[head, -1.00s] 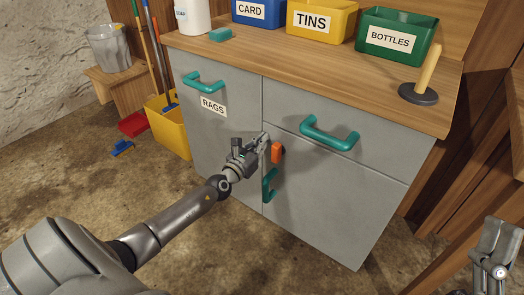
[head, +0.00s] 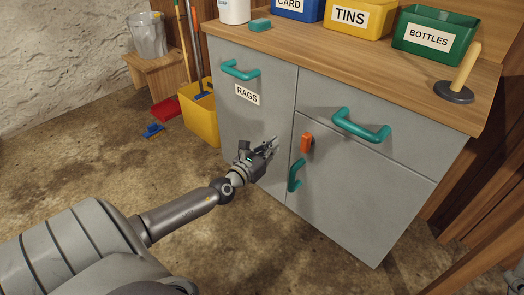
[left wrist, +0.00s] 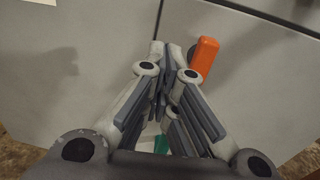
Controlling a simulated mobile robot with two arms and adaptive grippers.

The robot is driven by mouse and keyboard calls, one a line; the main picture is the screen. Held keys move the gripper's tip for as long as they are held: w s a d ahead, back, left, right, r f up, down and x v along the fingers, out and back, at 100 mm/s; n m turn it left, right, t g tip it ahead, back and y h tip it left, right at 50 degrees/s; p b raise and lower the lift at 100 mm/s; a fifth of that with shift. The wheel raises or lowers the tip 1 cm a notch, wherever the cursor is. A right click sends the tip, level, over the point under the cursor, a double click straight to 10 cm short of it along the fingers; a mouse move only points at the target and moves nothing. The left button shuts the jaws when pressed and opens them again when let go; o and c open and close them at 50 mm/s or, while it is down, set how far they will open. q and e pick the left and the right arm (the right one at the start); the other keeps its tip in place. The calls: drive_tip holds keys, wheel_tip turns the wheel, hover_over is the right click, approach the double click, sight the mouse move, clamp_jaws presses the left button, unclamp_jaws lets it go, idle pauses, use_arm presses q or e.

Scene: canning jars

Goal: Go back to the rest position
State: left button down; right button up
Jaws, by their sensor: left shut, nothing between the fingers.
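My left gripper (head: 273,144) is in front of the grey cabinet (head: 345,205), left of the orange latch (head: 307,142), with a gap between them in the head view. Its fingers are shut and empty. In the left wrist view the fingertips (left wrist: 172,48) point at the cabinet front, with the orange latch (left wrist: 203,59) to their right. The latch stands nearly upright beside the lower right door's edge. A teal door handle (head: 295,174) is below it, and the door looks closed.
The cabinet's RAGS front has a teal handle (head: 240,70); the drawer has another (head: 360,126). The worktop (head: 345,55) carries bins and a plunger (head: 460,80). A yellow bucket (head: 198,115) stands left of the cabinet. The floor (head: 70,160) at left is mostly clear.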

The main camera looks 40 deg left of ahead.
use_arm(q)
drive_tip(key=shift+s+r, duration=0.1)
drive_tip(key=shift+s, duration=2.1)
